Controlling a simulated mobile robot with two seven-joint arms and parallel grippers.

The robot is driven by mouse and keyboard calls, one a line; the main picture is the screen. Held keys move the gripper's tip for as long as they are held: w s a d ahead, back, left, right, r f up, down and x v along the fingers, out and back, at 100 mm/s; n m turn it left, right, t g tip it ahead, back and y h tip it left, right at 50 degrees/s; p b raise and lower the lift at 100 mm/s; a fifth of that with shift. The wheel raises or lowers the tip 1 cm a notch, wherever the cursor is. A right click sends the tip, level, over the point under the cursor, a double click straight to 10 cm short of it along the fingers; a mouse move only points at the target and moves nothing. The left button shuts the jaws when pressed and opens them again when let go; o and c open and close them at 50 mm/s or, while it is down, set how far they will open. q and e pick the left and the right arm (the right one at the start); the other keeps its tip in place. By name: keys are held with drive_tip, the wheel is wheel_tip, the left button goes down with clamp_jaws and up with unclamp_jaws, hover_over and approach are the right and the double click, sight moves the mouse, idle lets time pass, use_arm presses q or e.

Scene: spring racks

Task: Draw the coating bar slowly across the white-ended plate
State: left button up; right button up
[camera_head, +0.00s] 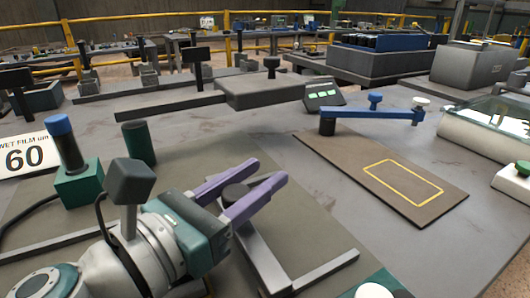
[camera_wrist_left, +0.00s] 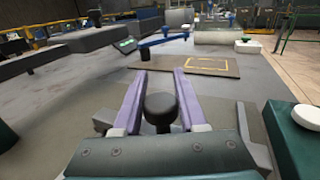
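My left gripper (camera_head: 256,184) has two purple fingers standing apart around a dark round knob (camera_head: 236,193). The knob also shows between the fingers in the left wrist view (camera_wrist_left: 161,106), with narrow gaps beside it, so no firm hold shows. A grey bar (camera_head: 262,262) runs from below the gripper toward the front; it may be the coating bar. It lies on a dark green-grey flat surface (camera_head: 300,220). No white-ended plate can be told for sure; a pale strip (camera_head: 325,268) lies right of the bar. My right gripper is not in view.
A brown board (camera_head: 350,160) with a yellow outline lies beyond, under a blue arm (camera_head: 365,113). A long grey bar device (camera_head: 255,92) is behind.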

sight(226, 200)
use_arm(q)
drive_tip(key=o, duration=0.5)
drive_tip(key=shift+c, duration=0.2)
drive_tip(key=shift+s, duration=0.1)
drive_tip(key=shift+v, duration=4.95)
